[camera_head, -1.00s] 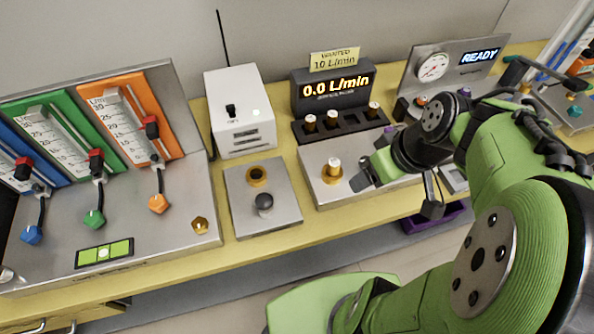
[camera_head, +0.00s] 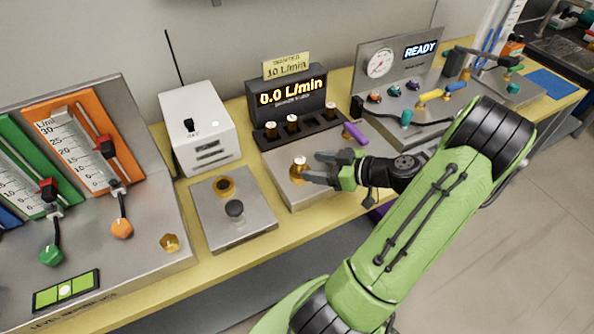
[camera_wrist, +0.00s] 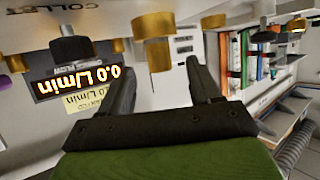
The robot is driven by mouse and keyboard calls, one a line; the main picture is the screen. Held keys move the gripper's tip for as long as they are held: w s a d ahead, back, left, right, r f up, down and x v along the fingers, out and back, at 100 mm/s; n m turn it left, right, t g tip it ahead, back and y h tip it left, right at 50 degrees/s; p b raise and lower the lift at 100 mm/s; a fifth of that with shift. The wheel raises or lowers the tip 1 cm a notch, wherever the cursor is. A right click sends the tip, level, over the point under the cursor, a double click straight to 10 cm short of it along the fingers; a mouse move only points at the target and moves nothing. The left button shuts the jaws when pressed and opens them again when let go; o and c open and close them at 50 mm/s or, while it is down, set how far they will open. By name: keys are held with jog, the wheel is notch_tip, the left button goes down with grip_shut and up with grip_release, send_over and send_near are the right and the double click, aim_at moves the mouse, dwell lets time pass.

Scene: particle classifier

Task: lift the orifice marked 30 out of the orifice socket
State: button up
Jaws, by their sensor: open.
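The orifice (camera_head: 299,162), a small brass piece with a pale top, stands upright in the brass orifice socket (camera_head: 299,177) on a metal plate. Its number is too small to read. My gripper (camera_head: 313,169) is open and level just right of it, fingers pointing left toward it. In the wrist view, which is upside down, a brass piece (camera_wrist: 154,42) shows just beyond and between my fingertips (camera_wrist: 162,60). I cannot tell whether the fingers touch it.
A black rack under the 0.0 L/min display (camera_head: 289,97) holds three similar orifices (camera_head: 292,123) behind the socket.

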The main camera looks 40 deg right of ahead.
jog(key=b+x, duration=0.1)
jog(key=x, duration=0.6)
jog(key=shift+w+f, duration=0.1)
jog(key=shift+w, duration=0.2)
jog(key=c, duration=1.1)
